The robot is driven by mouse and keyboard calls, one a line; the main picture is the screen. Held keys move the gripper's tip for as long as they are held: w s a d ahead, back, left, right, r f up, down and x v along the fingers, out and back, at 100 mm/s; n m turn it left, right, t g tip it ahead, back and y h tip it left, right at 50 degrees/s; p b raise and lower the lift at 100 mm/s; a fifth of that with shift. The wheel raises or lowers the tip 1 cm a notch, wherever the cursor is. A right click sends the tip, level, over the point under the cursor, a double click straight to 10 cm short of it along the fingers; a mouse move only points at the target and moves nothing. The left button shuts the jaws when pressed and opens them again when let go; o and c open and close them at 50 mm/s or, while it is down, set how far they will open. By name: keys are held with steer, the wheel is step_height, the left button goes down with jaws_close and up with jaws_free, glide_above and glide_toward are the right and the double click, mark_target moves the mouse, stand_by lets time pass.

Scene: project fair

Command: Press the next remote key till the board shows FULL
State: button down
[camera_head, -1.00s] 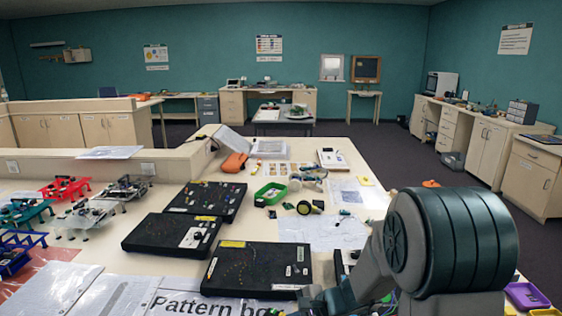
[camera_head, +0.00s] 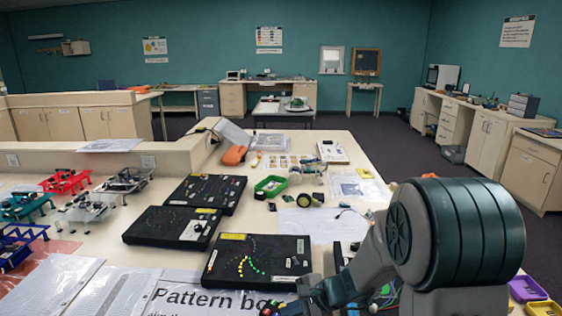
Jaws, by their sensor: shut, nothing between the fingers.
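The nearest black pattern board (camera_head: 290,246) lies flat on the table in front of me. A curved row of small lights (camera_head: 252,262) on it glows yellow and green. Its small labels are too small to read. A sheet headed "Pattern bo..." (camera_head: 200,296) lies at the near edge, partly cut off. My arm comes in from the right, and my gripper (camera_head: 290,307) is low at the bottom edge beside this sheet, shut and mostly cut off. I cannot make out the remote or its keys, or whether the gripper touches one.
Two more black boards (camera_head: 150,238) (camera_head: 187,195) lie behind to the left. A green tray (camera_head: 270,186), a wheel (camera_head: 304,200) and loose wires are on the table beyond. Small red, teal and grey walkers (camera_head: 66,181) stand at left. My arm covers the table's near right.

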step_height(320, 180, up, 6)
steer(key=p, duration=0.4)
stand_by(0.6)
steer(key=s+d+r+n+h, duration=0.4)
steer(key=s+d+r+n, duration=0.1)
steer(key=s, duration=0.4)
steer(key=s+d+r+n+h, duration=0.4)
steer(key=s+d+r+n, duration=0.2)
steer(key=s, duration=0.4)
steer(key=shift+d+n+h, duration=0.3)
steer(key=shift+d+n, duration=0.55)
steer(key=shift+n, duration=0.15)
